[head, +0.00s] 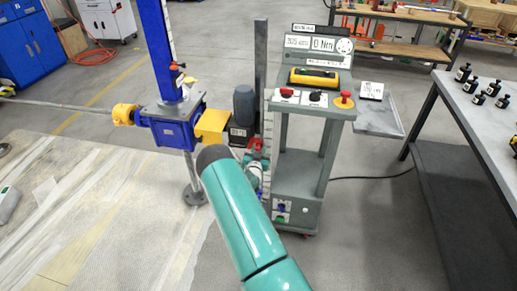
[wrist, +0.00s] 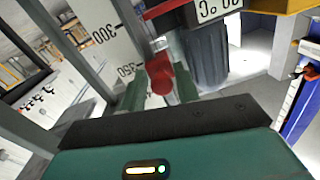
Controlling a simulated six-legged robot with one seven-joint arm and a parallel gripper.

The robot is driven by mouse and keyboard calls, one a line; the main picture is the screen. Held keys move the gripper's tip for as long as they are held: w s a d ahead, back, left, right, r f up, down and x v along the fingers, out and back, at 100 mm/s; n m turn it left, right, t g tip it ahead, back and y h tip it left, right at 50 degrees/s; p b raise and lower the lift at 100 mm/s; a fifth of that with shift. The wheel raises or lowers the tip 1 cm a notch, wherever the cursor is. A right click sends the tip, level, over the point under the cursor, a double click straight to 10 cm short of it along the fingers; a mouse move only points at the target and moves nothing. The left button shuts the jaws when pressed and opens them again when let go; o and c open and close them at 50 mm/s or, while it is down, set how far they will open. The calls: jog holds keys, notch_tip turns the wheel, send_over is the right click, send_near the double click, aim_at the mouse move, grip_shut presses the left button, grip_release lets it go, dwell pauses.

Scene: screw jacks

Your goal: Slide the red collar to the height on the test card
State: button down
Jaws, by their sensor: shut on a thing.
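The red collar (wrist: 158,76) sits between the two green fingers of my gripper (wrist: 161,90) in the wrist view, beside a white scale (wrist: 108,42) marked 300 and 350. My gripper is shut on the collar. In the head view the collar (head: 255,143) shows as a small red patch beyond my teal arm, at the scale strip (head: 267,132) on the grey test stand. My arm partly hides my gripper there. A small white card (head: 371,90) lies on the stand's side shelf; its print is too small to read.
The stand's panel (head: 312,97) carries a yellow device, a red stop button and a display. Left of it are a blue screw jack (head: 172,125) with yellow parts and a dark grey motor (head: 244,105).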

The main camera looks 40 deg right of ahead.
jog(key=c, duration=1.3)
grip_release()
jog(key=shift+w+a, duration=0.3)
jog(key=shift+a, duration=0.15)
jog(key=shift+s+d, duration=0.1)
jog(key=shift+d, duration=0.05)
jog(key=shift+s+d, duration=0.1)
jog(key=shift+d, duration=0.05)
jog(key=v, duration=1.4)
